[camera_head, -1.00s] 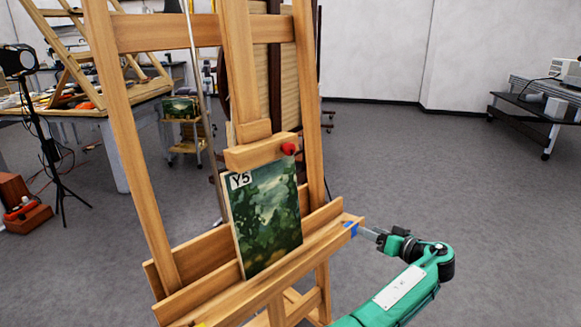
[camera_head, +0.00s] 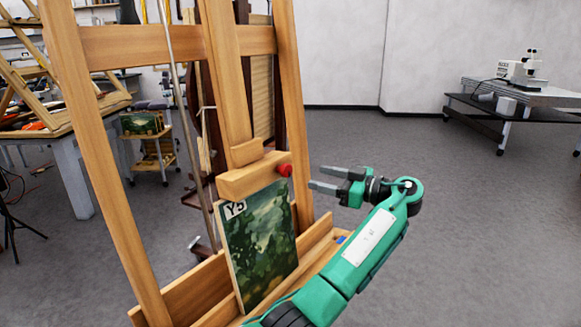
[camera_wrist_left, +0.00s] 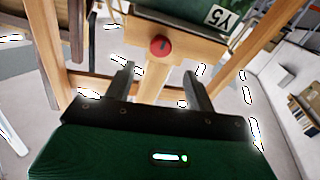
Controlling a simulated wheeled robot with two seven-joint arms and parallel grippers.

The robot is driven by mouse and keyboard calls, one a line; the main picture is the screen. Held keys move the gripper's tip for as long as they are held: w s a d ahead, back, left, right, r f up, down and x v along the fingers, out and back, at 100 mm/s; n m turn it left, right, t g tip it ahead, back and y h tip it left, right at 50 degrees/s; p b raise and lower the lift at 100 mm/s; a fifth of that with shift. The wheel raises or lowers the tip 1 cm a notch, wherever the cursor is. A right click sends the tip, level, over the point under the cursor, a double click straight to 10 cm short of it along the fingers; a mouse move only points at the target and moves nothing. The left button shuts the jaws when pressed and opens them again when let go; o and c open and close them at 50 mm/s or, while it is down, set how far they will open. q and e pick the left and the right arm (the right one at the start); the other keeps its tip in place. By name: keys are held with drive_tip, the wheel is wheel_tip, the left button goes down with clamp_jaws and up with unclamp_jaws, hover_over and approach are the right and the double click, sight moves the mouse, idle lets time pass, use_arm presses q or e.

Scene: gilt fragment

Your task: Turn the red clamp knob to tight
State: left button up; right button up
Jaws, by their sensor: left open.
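The red clamp knob (camera_head: 285,170) sits on the right end of the wooden clamp block (camera_head: 240,182) on the easel. In the left wrist view the knob (camera_wrist_left: 160,45) faces the camera and bears a small dark mark. Below the block, a green landscape painting (camera_head: 258,240) labelled Y5 rests on the easel ledge. My left gripper (camera_head: 316,177) is open and empty, just right of the knob with its fingers pointing at it. In the left wrist view the knob lies beyond the fingertips, roughly centred between them, and apart from them. My right gripper is not in view.
The easel's right upright (camera_head: 289,100) rises close behind the knob. The ledge (camera_head: 318,262) runs below my left arm. A worktable (camera_head: 62,150) stands at the left, and a dark bench (camera_head: 520,107) with a microscope at the far right.

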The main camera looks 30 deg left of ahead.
sight(289, 171)
use_arm(q)
drive_tip(key=a+p, duration=0.2)
drive_tip(key=a, duration=0.5)
drive_tip(key=shift+a+r, duration=0.1)
drive_tip(key=shift+a, duration=0.1)
drive_tip(key=shift+a+p, duration=0.35)
drive_tip(key=shift+a, duration=0.65)
drive_tip(key=shift+f, duration=0.2)
drive_tip(key=c, duration=1)
